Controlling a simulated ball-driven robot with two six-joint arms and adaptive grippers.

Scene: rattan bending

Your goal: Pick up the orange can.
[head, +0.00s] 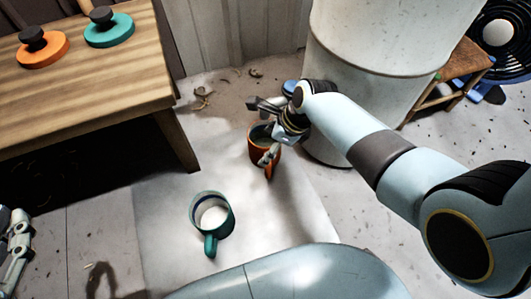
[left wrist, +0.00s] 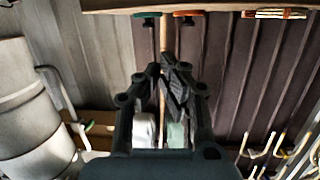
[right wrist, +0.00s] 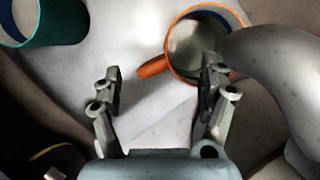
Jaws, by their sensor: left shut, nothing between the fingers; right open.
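The orange can is a mug-like vessel with a handle (head: 256,152). It stands upright on the pale floor sheet, with its handle toward me. In the right wrist view the orange can (right wrist: 178,40) is ahead of my right gripper, its handle lying across the gap between the fingers and its body overlapping the right finger. My right gripper (right wrist: 161,88) is open, with nothing gripped. In the head view my right gripper (head: 266,132) hides part of the can's rim. My left gripper (left wrist: 162,72) is shut and empty, away from the can.
A teal mug (head: 226,219) with pale contents stands nearer on the sheet (head: 165,245). A wooden table (head: 95,75) at the left holds orange and teal discs with dark knobs. A large white cylinder (head: 370,60) stands behind my right arm. Curled scraps (head: 203,93) lie behind the can.

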